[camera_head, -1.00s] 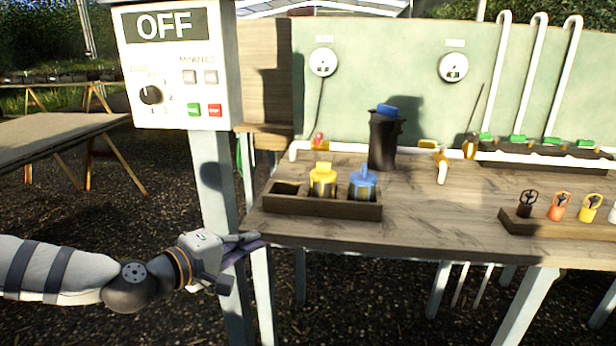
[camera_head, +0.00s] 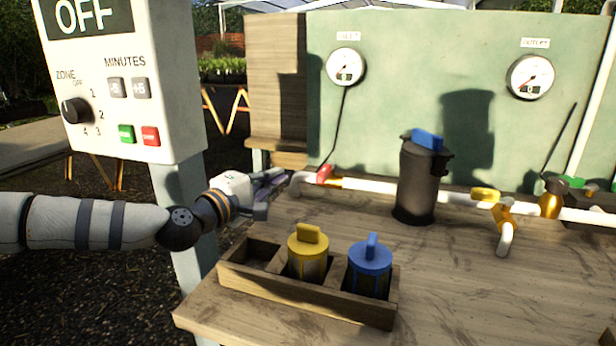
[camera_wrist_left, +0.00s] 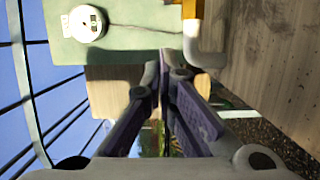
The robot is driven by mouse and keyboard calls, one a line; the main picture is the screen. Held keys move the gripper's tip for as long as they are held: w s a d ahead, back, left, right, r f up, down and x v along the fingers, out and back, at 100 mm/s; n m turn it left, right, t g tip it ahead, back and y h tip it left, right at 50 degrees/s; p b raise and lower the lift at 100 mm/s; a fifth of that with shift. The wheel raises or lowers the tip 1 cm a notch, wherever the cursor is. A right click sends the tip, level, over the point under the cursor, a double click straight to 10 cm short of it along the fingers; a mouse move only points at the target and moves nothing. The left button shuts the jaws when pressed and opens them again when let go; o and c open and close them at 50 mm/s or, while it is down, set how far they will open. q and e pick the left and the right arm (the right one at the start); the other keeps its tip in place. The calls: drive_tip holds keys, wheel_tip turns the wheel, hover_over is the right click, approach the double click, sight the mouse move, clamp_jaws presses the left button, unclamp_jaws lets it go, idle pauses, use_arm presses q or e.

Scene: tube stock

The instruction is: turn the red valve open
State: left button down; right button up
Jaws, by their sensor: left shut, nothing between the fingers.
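The red valve handle (camera_head: 325,174) sits on the white pipe (camera_head: 375,186) at the back left of the bench, below the left gauge. The handle lies low, close to the pipe line. My left gripper (camera_head: 280,176) is just left of the pipe's bent end, apart from the red handle. Its purple fingers are shut and empty. In the left wrist view the shut fingers (camera_wrist_left: 165,62) point toward the white pipe elbow (camera_wrist_left: 200,52), and I cannot make out the red handle there. My right gripper is not in view.
A wooden tray (camera_head: 280,290) with yellow (camera_head: 308,248) and blue-capped filters (camera_head: 370,262) stands at the front. A dark canister (camera_head: 418,185) stands right of the valve. The control box (camera_head: 125,85) reads OFF at left. The bench middle is clear.

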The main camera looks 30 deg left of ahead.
sight(326, 171)
use_arm(q)
drive_tip(key=w, duration=0.2)
drive_tip(key=w+b, duration=0.1)
drive_tip(key=w, duration=0.1)
drive_tip(key=shift+f, duration=0.35)
drive_tip(key=d, duration=0.2)
drive_tip(key=d+r, duration=0.1)
drive_tip(key=d, duration=0.1)
drive_tip(key=shift+w+p, duration=0.35)
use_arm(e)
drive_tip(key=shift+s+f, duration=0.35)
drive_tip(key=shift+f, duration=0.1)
use_arm(q)
drive_tip(key=shift+f, duration=0.1)
drive_tip(key=shift+d, duration=0.3)
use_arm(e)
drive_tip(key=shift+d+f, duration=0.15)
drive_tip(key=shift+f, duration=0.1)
